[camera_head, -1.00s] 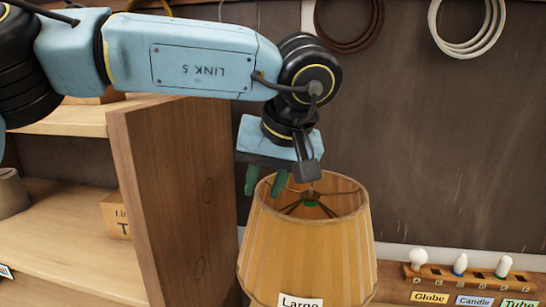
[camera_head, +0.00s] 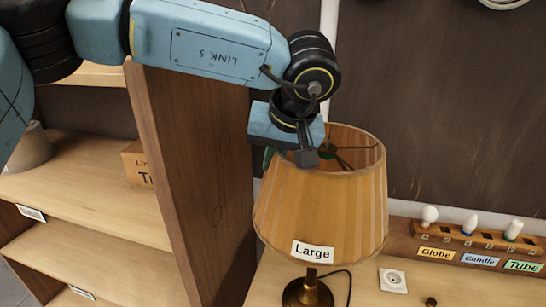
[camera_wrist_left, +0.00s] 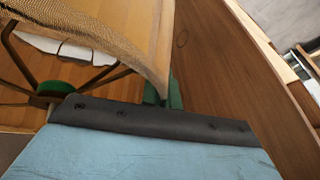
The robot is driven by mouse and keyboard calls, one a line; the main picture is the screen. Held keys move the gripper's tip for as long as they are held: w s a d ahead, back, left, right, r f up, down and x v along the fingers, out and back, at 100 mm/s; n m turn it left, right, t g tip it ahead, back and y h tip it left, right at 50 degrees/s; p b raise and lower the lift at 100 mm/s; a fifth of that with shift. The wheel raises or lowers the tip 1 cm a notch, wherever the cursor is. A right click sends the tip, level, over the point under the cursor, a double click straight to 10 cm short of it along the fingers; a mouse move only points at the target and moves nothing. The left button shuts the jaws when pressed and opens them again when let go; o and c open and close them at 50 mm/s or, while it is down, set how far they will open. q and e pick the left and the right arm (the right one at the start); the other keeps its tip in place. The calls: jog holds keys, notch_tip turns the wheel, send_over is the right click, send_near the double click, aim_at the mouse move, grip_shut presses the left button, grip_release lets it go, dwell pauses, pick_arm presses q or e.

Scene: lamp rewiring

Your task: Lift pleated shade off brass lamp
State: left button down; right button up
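The pleated shade (camera_head: 318,205), tan with a "Large" label, sits upright on the brass lamp (camera_head: 308,293), whose base shows below it. The shade's open top shows dark spokes and a green hub. My left gripper (camera_head: 268,158) is at the left side of the shade's top rim, pointing down; one green finger shows outside the rim, and the other is hidden. In the left wrist view the shade (camera_wrist_left: 125,35) runs down between two green fingertips (camera_wrist_left: 164,96), which stand close together and appear shut on its rim. My right gripper is not in view.
A wooden shelf unit (camera_head: 195,160) stands close to the left of the shade. A bulb rack (camera_head: 455,243) with labelled bulbs is at the right. A small white socket plate (camera_head: 393,280) lies on the bench right of the lamp base.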

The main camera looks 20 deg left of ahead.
pick_arm(q)
jog(key=shift+r, duration=0.15)
dwell(0.3)
jog(key=shift+r+p, duration=1.75)
jog(key=shift+r, duration=0.8)
notch_tip(320, 180, up, 2)
jog(key=shift+r, duration=0.15)
notch_tip(320, 180, up, 11)
